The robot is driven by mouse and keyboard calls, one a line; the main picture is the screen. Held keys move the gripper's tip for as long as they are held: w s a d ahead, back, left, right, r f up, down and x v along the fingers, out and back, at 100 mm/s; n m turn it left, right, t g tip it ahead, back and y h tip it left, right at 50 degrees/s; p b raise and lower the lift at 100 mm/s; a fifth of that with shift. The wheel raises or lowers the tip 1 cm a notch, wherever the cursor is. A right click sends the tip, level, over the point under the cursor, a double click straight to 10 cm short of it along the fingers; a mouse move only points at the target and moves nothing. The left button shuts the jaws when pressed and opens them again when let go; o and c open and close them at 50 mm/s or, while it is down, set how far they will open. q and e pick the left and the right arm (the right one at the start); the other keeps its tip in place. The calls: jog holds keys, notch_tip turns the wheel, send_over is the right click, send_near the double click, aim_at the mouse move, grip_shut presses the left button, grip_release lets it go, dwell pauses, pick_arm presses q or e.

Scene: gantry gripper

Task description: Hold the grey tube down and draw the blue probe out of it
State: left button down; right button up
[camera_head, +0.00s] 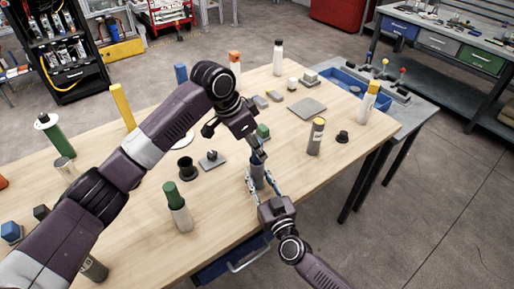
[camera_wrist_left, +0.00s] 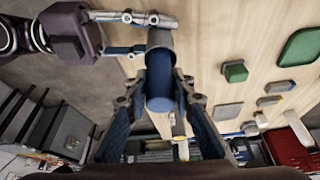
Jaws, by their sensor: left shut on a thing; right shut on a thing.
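The grey tube (camera_head: 257,177) stands upright near the table's front edge. My right gripper (camera_head: 259,182) reaches in from the lower right and is shut around the tube. My left gripper (camera_head: 257,156) comes down from above and is shut on the blue probe (camera_wrist_left: 160,92). In the left wrist view the probe lies between my left fingers (camera_wrist_left: 160,85), in line with the grey tube (camera_wrist_left: 160,40), and my right gripper (camera_wrist_left: 130,34) clasps the tube from the left. How deep the probe sits in the tube is hidden.
A green-topped white bottle (camera_head: 177,208) stands left of the tube. A black cup (camera_head: 187,168) and a grey plate with a knob (camera_head: 212,160) lie behind it. A grey cylinder with a yellow top (camera_head: 316,137) stands to the right. A blue bin (camera_head: 345,82) is at the back right.

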aim_at(259, 140)
pick_arm(q)
jog(key=shift+r, duration=0.15)
jog(key=shift+r, duration=1.5)
pick_arm(e)
jog(key=shift+f, duration=0.1)
pick_arm(q)
jog(key=shift+w, duration=0.1)
jog(key=shift+r, duration=1.45)
jog(key=shift+r, duration=0.15)
jog(key=shift+r, duration=1.35)
jog(key=shift+r, duration=0.1)
jog(key=shift+r, duration=1.35)
